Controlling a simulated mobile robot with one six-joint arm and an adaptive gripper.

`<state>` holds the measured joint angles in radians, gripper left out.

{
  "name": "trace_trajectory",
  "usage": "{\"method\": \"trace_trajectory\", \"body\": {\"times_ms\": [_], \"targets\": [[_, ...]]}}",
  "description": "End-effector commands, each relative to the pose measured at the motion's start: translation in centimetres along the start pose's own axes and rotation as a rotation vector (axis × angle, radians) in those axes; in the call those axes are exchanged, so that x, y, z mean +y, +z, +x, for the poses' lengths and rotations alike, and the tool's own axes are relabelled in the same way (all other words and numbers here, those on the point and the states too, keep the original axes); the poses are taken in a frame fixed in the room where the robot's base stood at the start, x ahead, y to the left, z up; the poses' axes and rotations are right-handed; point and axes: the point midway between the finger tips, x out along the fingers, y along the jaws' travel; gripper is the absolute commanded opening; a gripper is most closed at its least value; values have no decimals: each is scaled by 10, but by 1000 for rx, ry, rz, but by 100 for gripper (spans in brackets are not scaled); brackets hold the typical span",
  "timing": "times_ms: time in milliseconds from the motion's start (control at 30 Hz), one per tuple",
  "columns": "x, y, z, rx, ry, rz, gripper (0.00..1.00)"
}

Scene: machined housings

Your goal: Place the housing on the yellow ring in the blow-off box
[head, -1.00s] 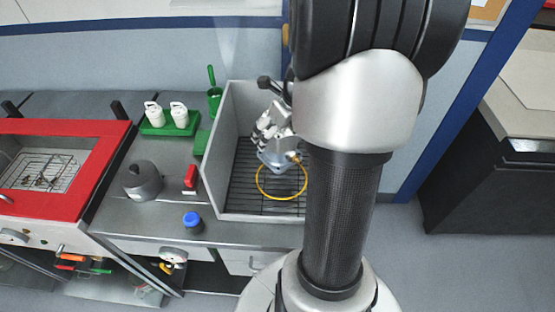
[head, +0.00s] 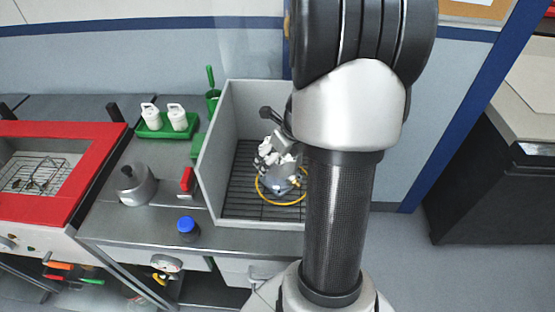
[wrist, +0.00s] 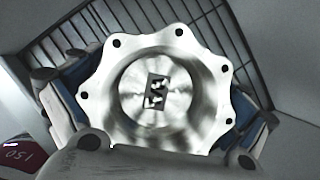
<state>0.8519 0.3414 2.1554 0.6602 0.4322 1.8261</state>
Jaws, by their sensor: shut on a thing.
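The housing is a shiny metal part with a scalloped, holed flange and a round bore; it fills the middle of the wrist view (wrist: 185,130). My gripper (head: 279,167) is shut on it, with blue-padded fingers on both sides in the wrist view. In the head view the housing (head: 283,187) is over the yellow ring (head: 263,198) and hides part of it. I cannot tell whether it touches the ring or the floor. The ring lies on the dark slatted floor of the grey blow-off box (head: 213,150). My arm hides the box's right side.
Left of the box are a grey rounded vessel (head: 135,185), a red block (head: 187,180), a blue-capped jar (head: 188,228) and a green tray (head: 165,127) with two white containers. A red-framed unit (head: 85,175) stands farther left. The box's walls rise around the gripper.

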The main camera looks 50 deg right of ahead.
Motion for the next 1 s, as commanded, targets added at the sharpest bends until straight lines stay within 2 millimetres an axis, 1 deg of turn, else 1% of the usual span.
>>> {"method": "trace_trajectory", "body": {"times_ms": [167,300,333,400,800,867,967,1000], "targets": [[-1,2,-3,-3,-3,-1,38],[-1,1,0,-3,-2,-1,38],[0,0,2,-1,0,0,95],[0,0,1,-1,0,0,100],[0,1,-1,-1,-1,-1,100],[0,2,-6,-2,-1,0,100],[0,3,-22,-3,-2,0,100],[0,3,-30,-3,-2,0,100]]}}
